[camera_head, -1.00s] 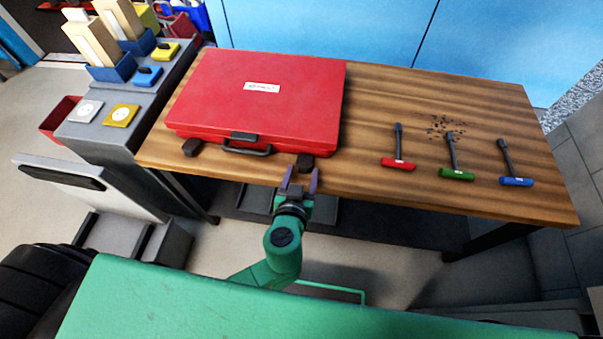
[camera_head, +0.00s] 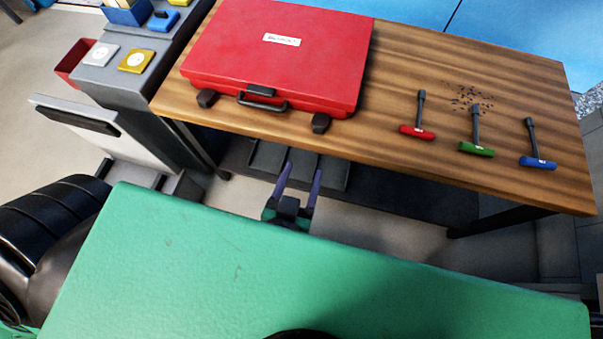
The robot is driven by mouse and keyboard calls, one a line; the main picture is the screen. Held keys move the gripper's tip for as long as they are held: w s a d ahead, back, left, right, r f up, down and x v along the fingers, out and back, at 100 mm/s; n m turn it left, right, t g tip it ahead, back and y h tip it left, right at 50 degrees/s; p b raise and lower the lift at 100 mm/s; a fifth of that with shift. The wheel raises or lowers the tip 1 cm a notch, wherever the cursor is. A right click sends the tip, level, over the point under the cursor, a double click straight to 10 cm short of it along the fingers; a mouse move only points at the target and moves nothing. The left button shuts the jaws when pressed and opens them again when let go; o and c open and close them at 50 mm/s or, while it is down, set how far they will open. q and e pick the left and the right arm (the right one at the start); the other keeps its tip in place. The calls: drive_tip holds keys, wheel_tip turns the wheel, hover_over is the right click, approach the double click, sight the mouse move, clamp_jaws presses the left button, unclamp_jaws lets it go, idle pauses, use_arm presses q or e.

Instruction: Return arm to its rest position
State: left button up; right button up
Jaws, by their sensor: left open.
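My left gripper (camera_head: 298,186) shows in the head view just in front of the table, below the red case's front edge. Its two purple fingers are apart and nothing is between them. The rest of that arm is hidden behind my green body panel in the foreground. My right gripper is not in view.
A closed red case (camera_head: 285,60) lies on the wooden table (camera_head: 400,75). To its right lie a red-handled brush (camera_head: 417,130), a green-handled brush (camera_head: 476,147) and a blue-handled brush (camera_head: 538,161), near dark specks (camera_head: 470,97). A grey cabinet (camera_head: 120,85) stands at the left.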

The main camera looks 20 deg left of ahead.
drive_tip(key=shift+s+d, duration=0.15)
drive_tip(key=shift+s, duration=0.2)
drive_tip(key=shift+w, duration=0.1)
use_arm(q)
drive_tip(key=s+a+f+m+g, duration=0.1)
drive_tip(key=a+f+m+g, duration=0.3)
drive_tip(key=f, duration=0.8)
drive_tip(key=s+a+f+n+g+y, duration=0.15)
drive_tip(key=a+f, duration=0.45)
drive_tip(key=f, duration=0.7)
drive_tip(key=a+f+m+g, duration=0.2)
drive_tip(key=a+f+g, duration=0.3)
drive_tip(key=f, duration=0.7)
drive_tip(key=s+a+f+n+g+h+p, duration=0.1)
drive_tip(key=s+a+f, duration=0.1)
drive_tip(key=s+f, duration=0.3)
drive_tip(key=s+a+f+n+g+h+p, duration=0.1)
drive_tip(key=s+a+f, duration=0.15)
drive_tip(key=s, duration=0.45)
wheel_tip(320, 180, up, 14)
drive_tip(key=s+p, duration=0.1)
drive_tip(key=p, duration=1.2)
drive_tip(key=shift+s+a+f+p, duration=0.15)
drive_tip(key=shift+a+f+p, duration=0.05)
drive_tip(key=shift+p, duration=0.1)
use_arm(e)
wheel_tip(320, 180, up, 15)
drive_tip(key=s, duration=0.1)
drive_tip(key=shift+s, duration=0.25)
